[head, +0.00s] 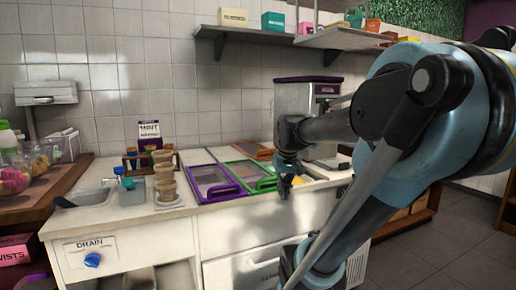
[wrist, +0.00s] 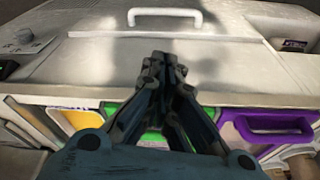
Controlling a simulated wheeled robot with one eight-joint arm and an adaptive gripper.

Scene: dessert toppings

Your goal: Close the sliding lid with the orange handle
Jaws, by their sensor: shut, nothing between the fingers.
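The orange-framed lid (head: 253,149) lies at the back of the white counter in the head view, partly hidden behind my arm. Its handle is not clear there. My gripper (head: 285,190) points down over the counter's front part, right of the green-framed lid (head: 252,175). In the wrist view my gripper (wrist: 165,62) has its fingers together and empty. I cannot tell whether it touches anything. The green frame (wrist: 120,108) shows behind the fingers, and no orange handle can be made out in this view.
The purple-framed lid (head: 214,183) lies left of the green one; its purple handle (wrist: 272,128) shows in the wrist view. Stacked cups (head: 165,180) stand farther left. A white panel with a white handle (wrist: 165,13) fills the wrist view's top. A steel machine (head: 300,105) stands behind.

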